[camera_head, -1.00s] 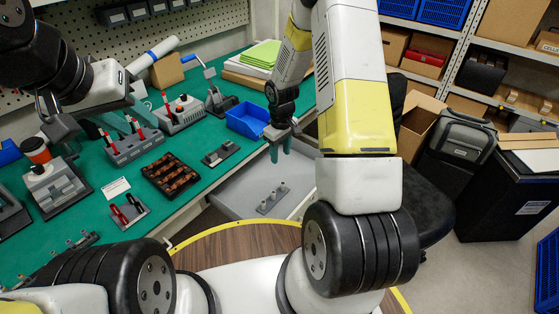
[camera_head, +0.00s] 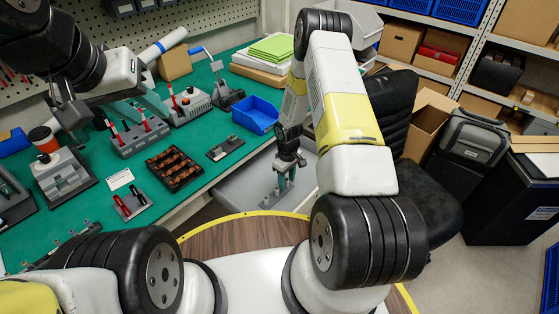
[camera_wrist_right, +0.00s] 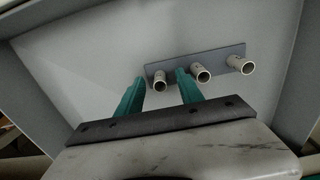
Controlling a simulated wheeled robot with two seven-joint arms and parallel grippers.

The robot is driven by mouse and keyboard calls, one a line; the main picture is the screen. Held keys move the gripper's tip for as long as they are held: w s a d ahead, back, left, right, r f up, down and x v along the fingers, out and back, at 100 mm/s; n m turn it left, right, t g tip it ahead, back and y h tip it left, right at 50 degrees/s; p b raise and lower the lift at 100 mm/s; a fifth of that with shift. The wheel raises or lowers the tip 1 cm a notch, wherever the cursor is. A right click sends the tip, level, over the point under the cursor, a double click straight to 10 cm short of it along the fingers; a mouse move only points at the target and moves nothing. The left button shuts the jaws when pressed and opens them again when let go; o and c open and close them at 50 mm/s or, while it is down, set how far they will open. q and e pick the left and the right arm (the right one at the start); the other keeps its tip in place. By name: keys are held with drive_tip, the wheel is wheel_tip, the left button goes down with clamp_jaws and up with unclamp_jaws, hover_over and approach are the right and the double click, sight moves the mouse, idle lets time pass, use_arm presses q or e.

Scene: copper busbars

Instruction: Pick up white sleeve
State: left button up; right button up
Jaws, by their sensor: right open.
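Three whitish sleeves stand upright in a row on a narrow grey plate (camera_wrist_right: 220,61) in the right wrist view: a left one (camera_wrist_right: 159,82), a middle one (camera_wrist_right: 202,76) and a right one (camera_wrist_right: 243,67). My right gripper (camera_wrist_right: 160,77) is open, with its teal fingers on either side of the left sleeve; whether they touch it I cannot tell. In the head view this gripper (camera_head: 283,180) is low over the grey tray, partly hiding the sleeves. My left gripper (camera_head: 137,112) is over the green table with its fingers apart and nothing visibly held.
The grey tray (camera_head: 240,185) has raised walls around the sleeves. The green table (camera_head: 205,185) holds a blue bin (camera_head: 252,114), a dark part tray (camera_head: 174,169) and several fixtures. A black chair (camera_head: 425,185) stands right of my right arm.

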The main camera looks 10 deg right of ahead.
drive_tip(key=c, duration=0.8)
